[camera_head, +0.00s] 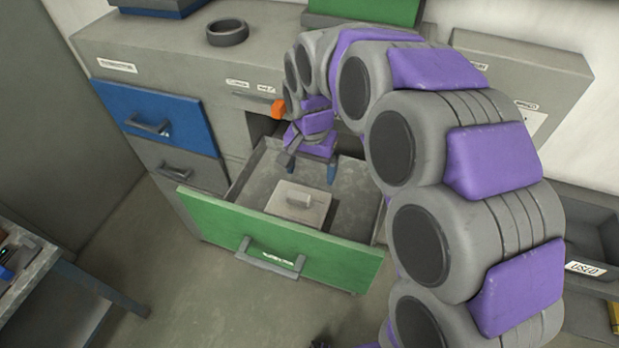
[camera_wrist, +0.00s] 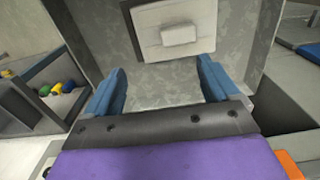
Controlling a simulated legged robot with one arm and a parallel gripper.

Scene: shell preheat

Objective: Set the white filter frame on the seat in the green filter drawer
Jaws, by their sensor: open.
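The green filter drawer (camera_head: 290,242) is pulled open from the grey cabinet. A pale, square filter frame (camera_head: 312,211) with a raised block on top lies inside it, toward the front panel. It also shows at the top of the wrist view (camera_wrist: 202,16), with dark edging along its left side. I cannot tell whether it lies fully on the seat, which is hidden beneath it. My gripper (camera_head: 311,170) is open and empty over the back part of the drawer, behind the frame and apart from it. Its two blue fingers (camera_wrist: 163,88) point toward the frame in the wrist view.
A blue drawer (camera_head: 160,118) and a grey drawer (camera_head: 185,168) are shut on the left. A dark ring (camera_head: 227,33) sits on the cabinet top. A bin marked USED (camera_head: 586,267) stands at right. A bench (camera_head: 25,275) stands at lower left. The floor before the drawer looks clear.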

